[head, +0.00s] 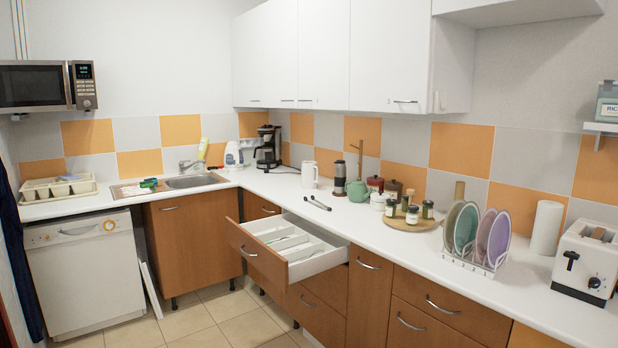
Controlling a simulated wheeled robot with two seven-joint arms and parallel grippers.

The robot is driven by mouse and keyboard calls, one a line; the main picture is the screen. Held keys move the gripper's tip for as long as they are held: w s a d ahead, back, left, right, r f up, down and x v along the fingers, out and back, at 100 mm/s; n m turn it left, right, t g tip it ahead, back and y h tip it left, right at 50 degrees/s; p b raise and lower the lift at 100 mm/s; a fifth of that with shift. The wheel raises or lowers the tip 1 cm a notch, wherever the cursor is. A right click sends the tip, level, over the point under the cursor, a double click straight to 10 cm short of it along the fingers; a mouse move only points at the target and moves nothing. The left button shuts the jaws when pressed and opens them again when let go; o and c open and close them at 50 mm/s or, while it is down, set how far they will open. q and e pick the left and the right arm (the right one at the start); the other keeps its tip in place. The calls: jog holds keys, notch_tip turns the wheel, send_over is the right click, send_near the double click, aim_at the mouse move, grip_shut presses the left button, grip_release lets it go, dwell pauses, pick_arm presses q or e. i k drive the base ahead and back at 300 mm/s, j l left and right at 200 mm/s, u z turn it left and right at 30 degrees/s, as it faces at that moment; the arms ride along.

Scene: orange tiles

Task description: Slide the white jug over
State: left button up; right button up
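A white jug (309,175) stands upright on the white countertop (385,240), left of the black and steel French press (339,178). A handle shows on its right side. A second white jug-like vessel, perhaps a kettle (233,156), stands in the back corner by the sink, left of the black coffee maker (267,150). Neither of my grippers is in view, and nothing touches the jug.
An open drawer (318,262) juts out below the counter in front of the jug. Black utensils (317,203) lie near the counter edge. A green teapot (358,191), jars, a plate rack (475,262) and a toaster (587,262) stand to the right. Counter left of the jug is mostly clear.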

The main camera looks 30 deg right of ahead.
aim_at(309, 169)
jog(key=i+z, duration=0.1)
jog(key=i, duration=2.4)
jog(key=i+z, duration=0.15)
jog(key=i, duration=0.55)
jog(key=i+j+z, duration=0.15)
jog(key=i, duration=0.55)
jog(key=i+j+z, duration=0.15)
jog(key=i+z, duration=0.2)
jog(key=i+j+z, duration=0.65)
jog(key=i, duration=0.15)
